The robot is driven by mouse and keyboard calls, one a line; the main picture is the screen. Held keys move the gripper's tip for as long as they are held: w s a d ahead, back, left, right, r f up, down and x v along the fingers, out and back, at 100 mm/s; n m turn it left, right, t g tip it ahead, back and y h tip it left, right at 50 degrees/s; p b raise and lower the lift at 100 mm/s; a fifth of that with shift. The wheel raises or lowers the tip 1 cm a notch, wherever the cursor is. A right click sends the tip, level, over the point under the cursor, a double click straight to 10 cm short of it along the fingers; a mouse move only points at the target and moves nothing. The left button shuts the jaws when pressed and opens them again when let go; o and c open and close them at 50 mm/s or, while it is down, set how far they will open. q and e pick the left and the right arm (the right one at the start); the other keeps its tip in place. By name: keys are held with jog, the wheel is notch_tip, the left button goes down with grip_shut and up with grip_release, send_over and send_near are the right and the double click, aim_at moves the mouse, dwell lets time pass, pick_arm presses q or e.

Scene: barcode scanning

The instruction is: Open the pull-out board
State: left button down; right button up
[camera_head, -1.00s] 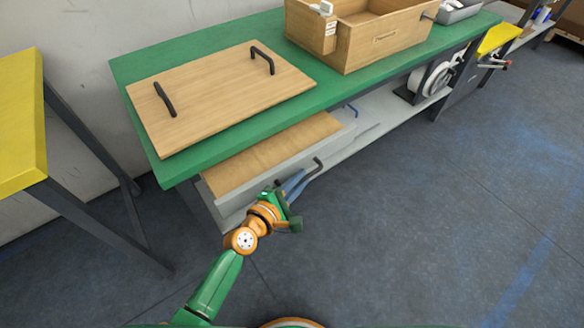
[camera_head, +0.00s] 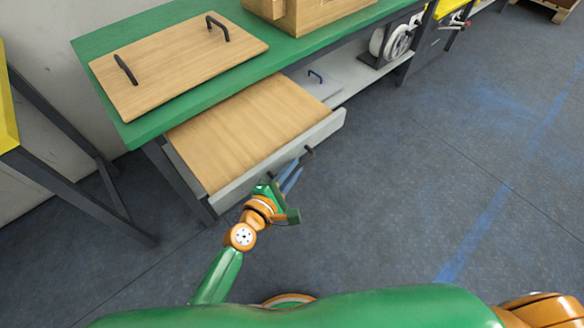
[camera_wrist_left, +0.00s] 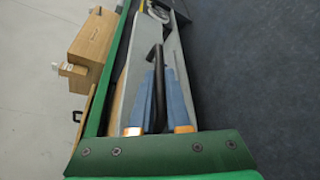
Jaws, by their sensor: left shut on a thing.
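The pull-out board (camera_head: 245,125) is a wood panel in a grey frame with a grey front (camera_head: 280,160). In the head view it stands out well past the green bench's front edge. My left gripper (camera_head: 292,174) is at the board's front, shut on its dark handle (camera_head: 308,152). In the left wrist view the black handle (camera_wrist_left: 158,85) lies between the two blue-grey fingers. The lower part of the handle is partly hidden by the gripper. My right gripper is not in view.
The green bench top (camera_head: 100,45) carries a wood lid with black handles (camera_head: 180,60) and a wooden box (camera_head: 320,12). A lower grey shelf (camera_head: 355,82) runs to the right. A yellow table (camera_head: 8,125) stands at the left. The floor in front is clear.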

pick_arm(q)
jog(key=c, duration=1.2)
grip_release()
jog(key=shift+o, duration=0.2)
jog(key=p+v, duration=0.1)
jog(key=v, duration=0.6)
